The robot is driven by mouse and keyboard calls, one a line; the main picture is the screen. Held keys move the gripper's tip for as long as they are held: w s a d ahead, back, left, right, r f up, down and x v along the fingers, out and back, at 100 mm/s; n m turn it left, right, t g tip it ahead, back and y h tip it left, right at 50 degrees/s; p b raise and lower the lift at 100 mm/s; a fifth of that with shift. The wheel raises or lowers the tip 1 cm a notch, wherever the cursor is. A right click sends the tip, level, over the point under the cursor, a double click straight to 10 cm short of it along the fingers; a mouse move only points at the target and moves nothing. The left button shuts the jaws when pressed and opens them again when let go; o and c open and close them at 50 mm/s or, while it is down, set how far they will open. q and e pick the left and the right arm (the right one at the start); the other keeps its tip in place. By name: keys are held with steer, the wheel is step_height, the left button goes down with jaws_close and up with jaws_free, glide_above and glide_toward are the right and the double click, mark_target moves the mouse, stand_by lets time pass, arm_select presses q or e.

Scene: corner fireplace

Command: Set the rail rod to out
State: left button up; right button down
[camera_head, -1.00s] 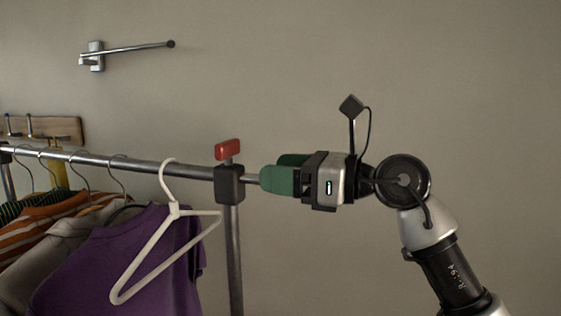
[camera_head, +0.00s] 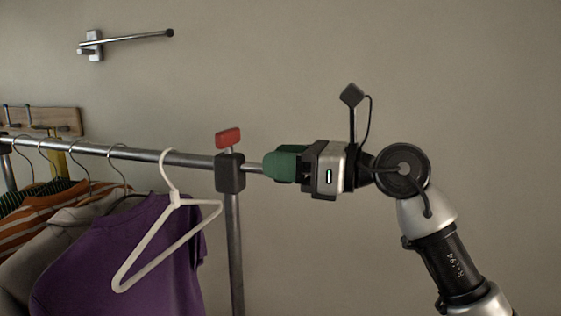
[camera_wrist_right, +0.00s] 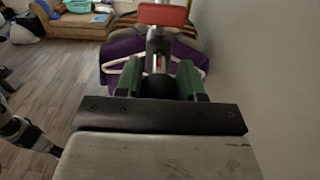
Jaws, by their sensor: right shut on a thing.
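The rail rod (camera_head: 253,168) is a thin metal rod that sticks out to the right of the black clamp block (camera_head: 230,180) at the end of the clothes rail. A red handle (camera_head: 228,138) stands on top of the block. The handle also shows at the top of the right wrist view (camera_wrist_right: 162,15). My right gripper (camera_head: 272,166), with green fingers, is shut on the rod's outer end, just right of the block. In the right wrist view a dark round end (camera_wrist_right: 158,87) sits between the fingers. The fingers hide the rod's tip. My left gripper is not in view.
A white hanger (camera_head: 150,245) hangs on the rail (camera_head: 125,152) near the block, beside a purple shirt (camera_head: 95,265) and other clothes. A metal wall bracket (camera_head: 125,40) is at upper left, and a hook board (camera_head: 60,122) below it. The wall right of the rack is clear.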

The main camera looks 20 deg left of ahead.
steer(key=d+b, duration=0.6)
steer(key=d, duration=2)
steer(key=shift+s, duration=0.45)
steer(key=shift+r, duration=0.1)
steer(key=c, duration=1.1)
jaws_free()
steer(key=o, duration=0.4)
steer(key=shift+d, duration=0.25)
steer(key=shift+a, duration=0.1)
steer(key=shift+b, duration=0.3)
steer(key=d+b, duration=0.2)
steer(key=d, duration=0.9)
steer(key=shift+s, duration=0.2)
